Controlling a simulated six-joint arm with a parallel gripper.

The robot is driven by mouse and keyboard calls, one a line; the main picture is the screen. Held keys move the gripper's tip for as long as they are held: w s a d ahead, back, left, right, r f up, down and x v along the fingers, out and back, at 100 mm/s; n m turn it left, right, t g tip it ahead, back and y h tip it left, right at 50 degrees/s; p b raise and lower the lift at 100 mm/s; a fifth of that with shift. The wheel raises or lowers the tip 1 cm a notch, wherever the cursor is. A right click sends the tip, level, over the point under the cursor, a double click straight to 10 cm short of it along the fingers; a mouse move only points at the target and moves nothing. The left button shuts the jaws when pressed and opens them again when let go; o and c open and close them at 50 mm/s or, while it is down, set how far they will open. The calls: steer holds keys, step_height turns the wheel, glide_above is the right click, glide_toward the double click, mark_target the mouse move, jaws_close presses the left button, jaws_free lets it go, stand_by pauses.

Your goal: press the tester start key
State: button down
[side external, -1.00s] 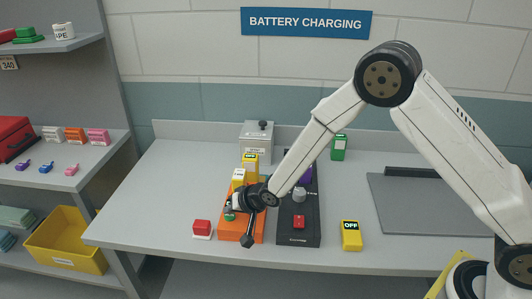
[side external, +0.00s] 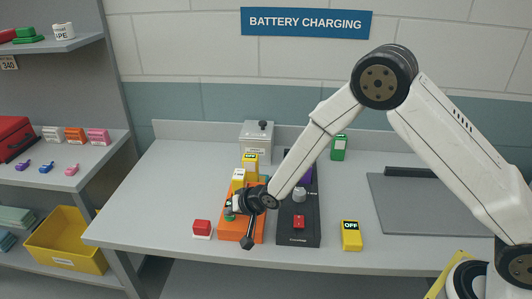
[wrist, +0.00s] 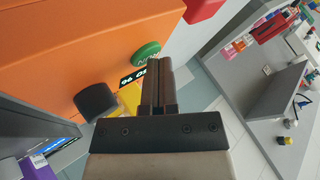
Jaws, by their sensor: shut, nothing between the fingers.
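The orange tester (side external: 257,228) stands on the bench, and its top fills the upper left of the wrist view (wrist: 60,50). A round green key with white lettering (wrist: 146,53) sits on it, beside a black label strip; it also shows small in the side view (side external: 229,217). My gripper (wrist: 157,62) is shut and empty. Its fingertips overlap the lower right edge of the green key in the wrist view; I cannot tell whether they touch it. In the side view my gripper (side external: 232,208) is low over the tester's left part and hides some of it.
A black knob (wrist: 96,101) stands on the tester near the key. A red block (side external: 202,227) lies just left. A black unit with a red switch (side external: 299,232) stands to the right, then a yellow OFF block (side external: 351,235). The bench's left part is clear.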

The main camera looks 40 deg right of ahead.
mark_target(232, 218)
steer(key=shift+r, duration=0.75)
stand_by(0.4)
steer(key=shift+r, duration=2.55)
